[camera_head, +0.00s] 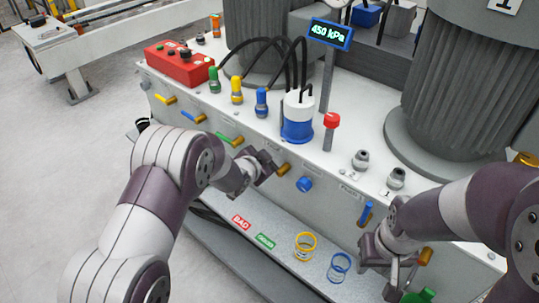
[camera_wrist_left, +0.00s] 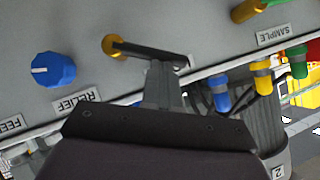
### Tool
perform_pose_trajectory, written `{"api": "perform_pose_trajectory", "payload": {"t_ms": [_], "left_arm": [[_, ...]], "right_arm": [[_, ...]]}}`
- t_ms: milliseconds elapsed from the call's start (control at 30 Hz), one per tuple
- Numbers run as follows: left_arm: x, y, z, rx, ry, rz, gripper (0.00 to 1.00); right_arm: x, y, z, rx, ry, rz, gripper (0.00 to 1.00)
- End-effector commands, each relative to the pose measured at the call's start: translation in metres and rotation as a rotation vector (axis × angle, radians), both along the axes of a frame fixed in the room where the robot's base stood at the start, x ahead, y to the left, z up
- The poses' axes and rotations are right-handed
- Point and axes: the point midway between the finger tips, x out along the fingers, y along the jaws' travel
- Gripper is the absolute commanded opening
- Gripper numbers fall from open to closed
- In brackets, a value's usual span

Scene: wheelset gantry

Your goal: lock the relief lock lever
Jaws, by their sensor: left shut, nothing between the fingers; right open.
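A lever with a round brass hub (camera_head: 284,169) is on the front face of the grey console, left of the blue relief knob (camera_head: 305,184). In the left wrist view, the lever's brass hub (camera_wrist_left: 112,46) carries a dark bar that extends to the right, and the blue knob (camera_wrist_left: 54,69) is beside the RELIEF label. My left gripper (camera_head: 266,163) is shut and empty at the lever; its fingers (camera_wrist_left: 160,75) overlap the bar's outer part in the wrist view. Contact cannot be told. My right gripper (camera_head: 398,284) is open, low at the right near the console front.
Yellow, blue and green levers (camera_head: 229,139) line the console face to the left. A blue lever (camera_head: 367,213) is to the right. Below, a shelf holds a yellow ring (camera_head: 305,247) and a blue ring (camera_head: 339,267). A display (camera_head: 331,34) reads 450 kPa.

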Motion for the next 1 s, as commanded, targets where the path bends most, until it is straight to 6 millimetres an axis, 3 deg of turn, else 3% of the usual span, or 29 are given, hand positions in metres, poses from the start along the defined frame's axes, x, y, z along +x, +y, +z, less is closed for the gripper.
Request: {"api": "perform_pose_trajectory", "payload": {"t_ms": [233, 1000], "left_arm": [[0.007, 0.009, -0.006, -0.107, 0.075, 0.002, 0.0], [0.014, 0.019, -0.024, -0.106, 0.073, 0.001, 0.0]], "right_arm": [[0.0, 0.0, 0.015, 0.0, 0.0, 0.0, 0.43], [0.0, 0.0, 0.014, 0.0, 0.0, 0.0, 0.43]]}}
